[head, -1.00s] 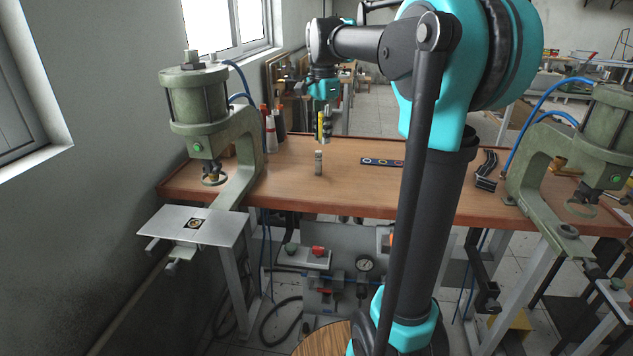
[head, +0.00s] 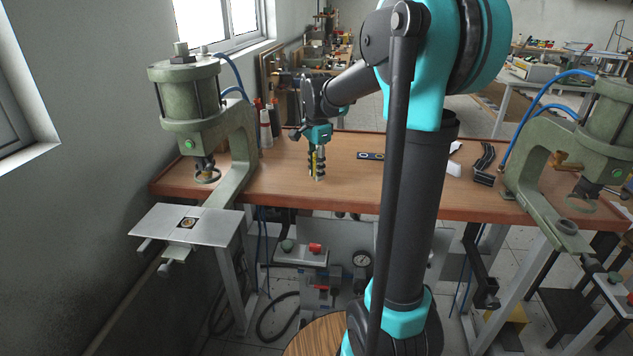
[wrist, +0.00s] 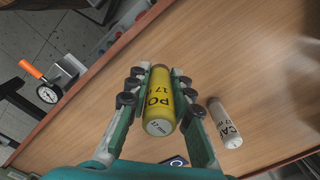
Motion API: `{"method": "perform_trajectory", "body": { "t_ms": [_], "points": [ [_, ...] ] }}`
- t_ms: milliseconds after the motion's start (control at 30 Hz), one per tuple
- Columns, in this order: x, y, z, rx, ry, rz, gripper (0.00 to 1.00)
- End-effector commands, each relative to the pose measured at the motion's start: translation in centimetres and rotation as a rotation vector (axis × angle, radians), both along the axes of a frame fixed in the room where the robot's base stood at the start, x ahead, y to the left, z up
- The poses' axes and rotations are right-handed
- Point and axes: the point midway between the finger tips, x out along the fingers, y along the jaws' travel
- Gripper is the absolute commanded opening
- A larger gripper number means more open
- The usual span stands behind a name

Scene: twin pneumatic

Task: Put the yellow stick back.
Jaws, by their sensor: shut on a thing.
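My gripper (head: 316,172) is low over the wooden bench (head: 270,180). It is shut on the yellow stick, a yellow cylinder with black print (wrist: 160,95) that fills the space between the fingers in the wrist view. In the head view only a thin yellow strip of it (head: 311,164) shows between the dark fingers. Whether its lower end touches the bench cannot be told. A pale grey-white cylinder with black letters (wrist: 225,122) is beside the right finger in the wrist view, apart from the yellow stick.
A green press (head: 190,110) stands at the bench's left end, another (head: 600,130) at the right. Bottles (head: 266,125) stand behind the left press. A dark strip with rings (head: 370,156) lies right of my gripper. Black curved parts (head: 484,165) lie farther right.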

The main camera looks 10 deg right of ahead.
Motion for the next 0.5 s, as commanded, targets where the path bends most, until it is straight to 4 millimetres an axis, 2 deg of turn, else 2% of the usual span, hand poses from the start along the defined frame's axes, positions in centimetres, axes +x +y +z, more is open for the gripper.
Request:
{"method": "perform_trajectory", "body": {
  "t_ms": [300, 500],
  "points": [
    [0.0, 0.0, -3.5, 0.000, 0.000, 0.000, 0.00],
    [0.0, 0.0, -4.0, 0.000, 0.000, 0.000, 0.00]
  ]
}}
